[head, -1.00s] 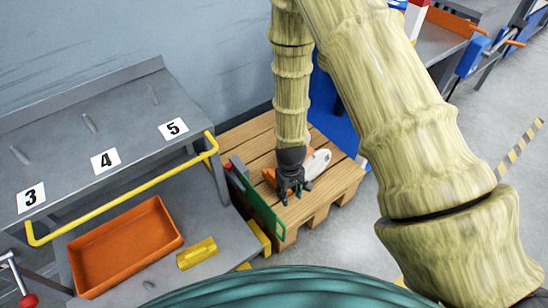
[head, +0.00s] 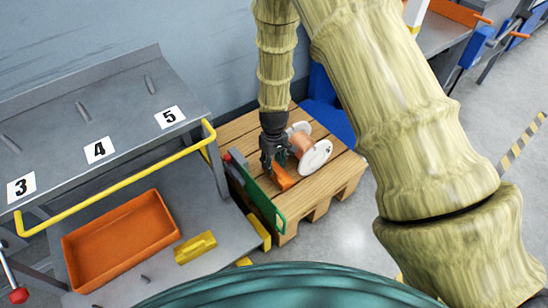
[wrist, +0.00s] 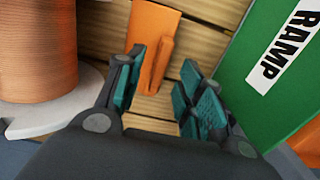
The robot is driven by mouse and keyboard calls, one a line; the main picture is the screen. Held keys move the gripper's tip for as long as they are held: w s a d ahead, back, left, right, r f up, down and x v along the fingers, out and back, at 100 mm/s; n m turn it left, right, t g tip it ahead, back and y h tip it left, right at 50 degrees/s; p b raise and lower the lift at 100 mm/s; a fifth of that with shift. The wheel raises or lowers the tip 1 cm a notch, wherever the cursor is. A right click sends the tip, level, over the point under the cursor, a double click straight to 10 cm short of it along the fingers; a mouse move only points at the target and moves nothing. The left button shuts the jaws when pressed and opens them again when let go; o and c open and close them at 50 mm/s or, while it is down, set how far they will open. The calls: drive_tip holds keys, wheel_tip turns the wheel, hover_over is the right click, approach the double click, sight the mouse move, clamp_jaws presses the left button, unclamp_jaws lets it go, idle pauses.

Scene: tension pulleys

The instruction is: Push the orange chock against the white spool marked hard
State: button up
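The orange chock (head: 283,179) lies on the wooden pallet (head: 320,187), in front of the spool and apart from it. In the wrist view, the chock (wrist: 150,40) has a raised fin and lies just beyond my fingertips. The white-flanged spool (head: 318,156) with copper-coloured winding lies on its side; its winding (wrist: 38,50) and white flange (wrist: 62,105) show at left in the wrist view. No "hard" marking is readable. My gripper (head: 272,163) is open, pointing down left of the spool; its teal-padded fingers (wrist: 163,92) are apart with nothing gripped. Finger contact with the chock is unclear.
A green board (head: 262,196) marked RAMP in the wrist view (wrist: 275,50) stands along the pallet's left edge, close to my right-hand finger there. A grey bench with an orange tray (head: 120,240) and yellow rail is at left. The pallet's right side is clear.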

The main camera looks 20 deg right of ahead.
sight(274, 168)
drive_tip(key=shift+f+b, duration=0.55)
drive_tip(key=shift+f, duration=1.25)
clamp_jaws()
